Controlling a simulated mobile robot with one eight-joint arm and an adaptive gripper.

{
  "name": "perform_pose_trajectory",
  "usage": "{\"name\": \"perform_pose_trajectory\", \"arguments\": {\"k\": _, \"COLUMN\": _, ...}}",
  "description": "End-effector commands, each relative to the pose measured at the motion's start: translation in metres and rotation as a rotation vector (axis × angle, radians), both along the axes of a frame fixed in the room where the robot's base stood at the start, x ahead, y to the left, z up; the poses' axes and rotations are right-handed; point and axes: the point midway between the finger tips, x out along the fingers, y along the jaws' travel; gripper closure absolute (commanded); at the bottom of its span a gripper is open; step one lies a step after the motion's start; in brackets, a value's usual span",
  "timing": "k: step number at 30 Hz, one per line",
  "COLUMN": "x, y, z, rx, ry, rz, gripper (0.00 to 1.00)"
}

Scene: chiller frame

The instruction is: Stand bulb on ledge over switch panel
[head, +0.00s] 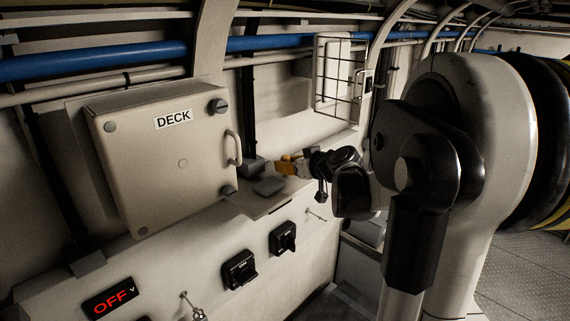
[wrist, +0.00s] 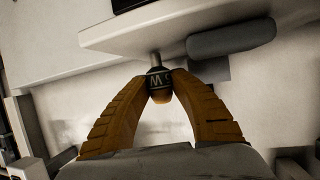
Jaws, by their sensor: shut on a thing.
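My gripper (wrist: 160,82) is shut on the bulb (wrist: 158,82), which has a dark band with pale lettering, a silvery end and an amber end. The silvery end points away from me, close to the edge of a pale slab; I cannot tell whether they touch. In the head view my gripper (head: 284,167) has its orange fingers just above and beyond the ledge (head: 282,204), right of the DECK box. The bulb cannot be made out there. The switch panel (head: 262,254) lies below the ledge, with black switches and a red OFF display.
The DECK box (head: 160,160) with its handle stands left of my gripper. A grey pad (head: 268,186) lies on the ledge, with a grey block (head: 252,166) behind it. A wire cage (head: 338,75) hangs at upper right. Blue pipes (head: 90,62) run along the top.

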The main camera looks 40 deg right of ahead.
Motion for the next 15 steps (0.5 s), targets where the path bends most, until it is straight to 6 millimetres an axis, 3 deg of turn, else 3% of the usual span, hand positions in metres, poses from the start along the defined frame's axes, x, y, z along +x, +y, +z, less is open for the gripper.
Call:
{"name": "perform_pose_trajectory", "arguments": {"k": 2, "x": 0.0001, "y": 0.0000, "z": -0.0038, "rx": 0.000, "ry": 0.000, "rz": 0.000, "gripper": 0.96}}
{"name": "perform_pose_trajectory", "arguments": {"k": 3, "x": 0.0000, "y": 0.0000, "z": -0.0036, "rx": 0.000, "ry": 0.000, "rz": 0.000, "gripper": 0.67}}
{"name": "perform_pose_trajectory", "arguments": {"k": 5, "x": 0.0000, "y": 0.0000, "z": -0.0028, "rx": 0.000, "ry": 0.000, "rz": 0.000, "gripper": 0.53}}
{"name": "perform_pose_trajectory", "arguments": {"k": 15, "x": 0.0001, "y": 0.0000, "z": 0.0002, "rx": 0.000, "ry": 0.000, "rz": 0.000, "gripper": 0.53}}
